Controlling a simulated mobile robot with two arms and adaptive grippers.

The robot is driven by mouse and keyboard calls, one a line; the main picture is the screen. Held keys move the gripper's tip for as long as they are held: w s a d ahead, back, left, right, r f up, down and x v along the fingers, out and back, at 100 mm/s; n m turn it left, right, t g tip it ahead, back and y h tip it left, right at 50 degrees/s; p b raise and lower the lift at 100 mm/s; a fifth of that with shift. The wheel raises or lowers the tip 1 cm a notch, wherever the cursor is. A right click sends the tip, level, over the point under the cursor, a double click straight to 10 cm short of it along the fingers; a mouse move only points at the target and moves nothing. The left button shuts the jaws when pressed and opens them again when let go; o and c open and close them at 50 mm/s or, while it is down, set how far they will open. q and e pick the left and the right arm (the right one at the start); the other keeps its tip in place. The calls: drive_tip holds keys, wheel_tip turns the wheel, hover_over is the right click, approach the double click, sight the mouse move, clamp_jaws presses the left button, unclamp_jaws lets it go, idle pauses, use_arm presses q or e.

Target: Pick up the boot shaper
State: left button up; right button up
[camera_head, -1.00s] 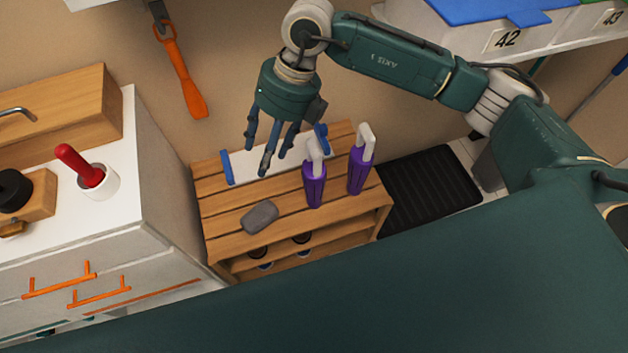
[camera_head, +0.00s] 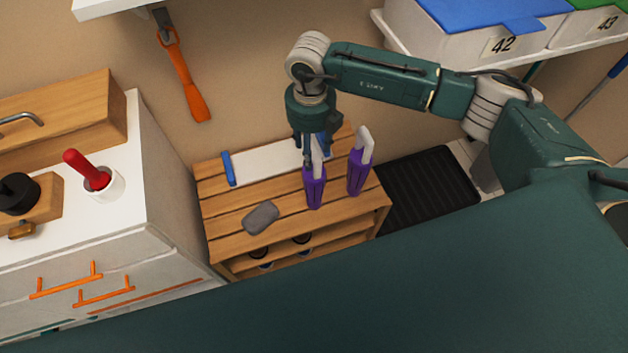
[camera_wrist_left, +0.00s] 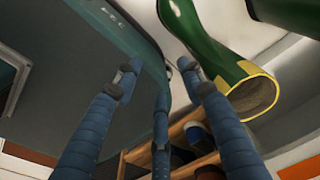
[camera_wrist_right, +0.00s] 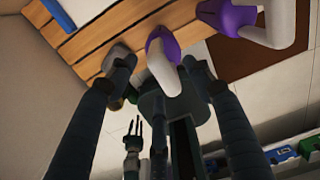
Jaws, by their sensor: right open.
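Two purple boot shapers with white handles stand on the slatted wooden rack: the left one (camera_head: 314,188) and the right one (camera_head: 358,172). My right gripper (camera_head: 312,160) is open, pointing down just behind the left shaper and partly hidden by its handle. In the right wrist view, the white handle (camera_wrist_right: 164,72) of one shaper lies between the spread fingers (camera_wrist_right: 165,80); contact cannot be told. The other shaper (camera_wrist_right: 235,18) is beyond, to the right. My left gripper (camera_wrist_left: 160,85) is open and empty in the left wrist view, and outside the head view.
The rack (camera_head: 225,218) also holds a grey rounded item (camera_head: 261,218) and a white board with blue ends (camera_head: 262,161). A white cabinet (camera_head: 165,190) stands left, a black mat (camera_head: 425,185) right. A green boot (camera_wrist_left: 215,50) is near my left gripper.

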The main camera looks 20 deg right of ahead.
drive_tip(key=shift+f, duration=0.8)
drive_tip(key=c, duration=1.1)
drive_tip(key=shift+o, duration=0.2)
drive_tip(key=shift+r, duration=0.1)
